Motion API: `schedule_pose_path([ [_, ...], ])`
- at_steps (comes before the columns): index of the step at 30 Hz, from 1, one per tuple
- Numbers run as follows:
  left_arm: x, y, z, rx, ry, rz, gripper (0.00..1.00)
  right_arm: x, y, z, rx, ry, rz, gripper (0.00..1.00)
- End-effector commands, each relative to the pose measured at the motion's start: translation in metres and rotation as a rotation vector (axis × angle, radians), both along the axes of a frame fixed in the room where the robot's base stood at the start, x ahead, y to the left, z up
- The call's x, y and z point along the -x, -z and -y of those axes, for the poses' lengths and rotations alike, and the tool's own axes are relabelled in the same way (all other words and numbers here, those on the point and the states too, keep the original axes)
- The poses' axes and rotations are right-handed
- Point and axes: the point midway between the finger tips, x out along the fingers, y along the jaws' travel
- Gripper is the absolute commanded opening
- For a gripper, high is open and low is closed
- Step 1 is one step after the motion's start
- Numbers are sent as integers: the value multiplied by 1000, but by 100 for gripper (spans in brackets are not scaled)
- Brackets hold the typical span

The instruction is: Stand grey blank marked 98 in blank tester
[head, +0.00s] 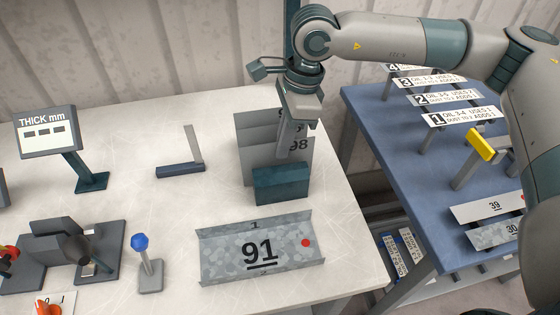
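The grey blank marked 98 (299,146) stands upright in a dark teal holder (281,184) on the white table. Another grey blank (256,122) stands behind it, its mark mostly hidden. My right gripper (299,128) points down at the blanks' upper right part, covering some of them. I cannot tell whether its fingers touch or hold a blank. A display marked THICK mm (47,131) shows dashes on a teal stand at the left; I cannot tell whether it belongs to the blank tester. My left gripper is not in view.
A bent piece marked 91 (259,252) lies in front of the holder. A small square (181,168), a blue-knobbed post (140,243) and a dark grey device (65,248) stand further left. A blue table (425,170) at right bears numbered cards and panels.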

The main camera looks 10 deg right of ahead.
Motion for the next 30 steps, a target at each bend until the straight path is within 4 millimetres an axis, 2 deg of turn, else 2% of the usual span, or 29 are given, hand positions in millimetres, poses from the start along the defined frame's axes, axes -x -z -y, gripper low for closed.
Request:
schedule_pose_path([
  [30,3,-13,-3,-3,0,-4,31,0,-48,0,-1,0,0,0],
])
